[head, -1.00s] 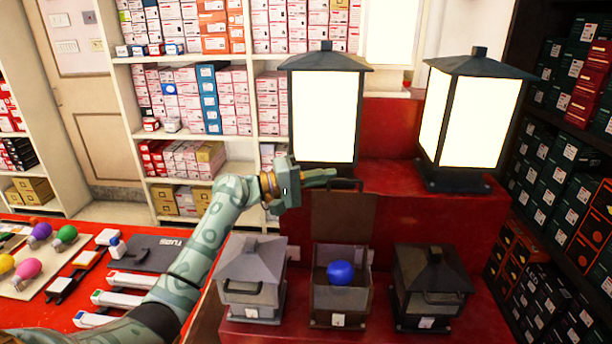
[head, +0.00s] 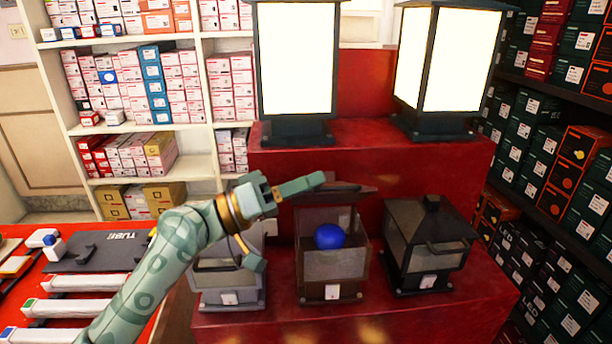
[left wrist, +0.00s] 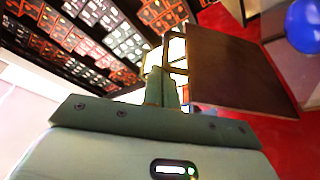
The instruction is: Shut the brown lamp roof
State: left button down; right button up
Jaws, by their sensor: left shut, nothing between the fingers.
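The brown lamp (head: 333,292) stands between two other small lamps, with a blue bulb (head: 330,236) inside. Its roof (head: 348,190) is raised at the back, tipped forward, and does not cover the body. My left gripper (head: 318,181) is shut and empty, its fingertips at the roof's upper left edge; I cannot tell whether they touch it. In the left wrist view the shut fingers (left wrist: 165,90) are beside the brown roof panel (left wrist: 235,70), and the blue bulb (left wrist: 305,25) is at the upper right. My right gripper is not in view.
A grey lamp (head: 230,280) stands left, partly behind my arm, and a dark lamp (head: 428,255) right. Two large lit lamps (head: 297,60) (head: 448,60) stand on the red step (head: 400,165) behind. Boxed shelves flank the stand.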

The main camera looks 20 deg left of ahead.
pick_arm(q)
jog(key=shift+s+d+f, duration=0.2)
jog(key=shift+s+f, duration=0.2)
jog(key=shift+f, duration=0.1)
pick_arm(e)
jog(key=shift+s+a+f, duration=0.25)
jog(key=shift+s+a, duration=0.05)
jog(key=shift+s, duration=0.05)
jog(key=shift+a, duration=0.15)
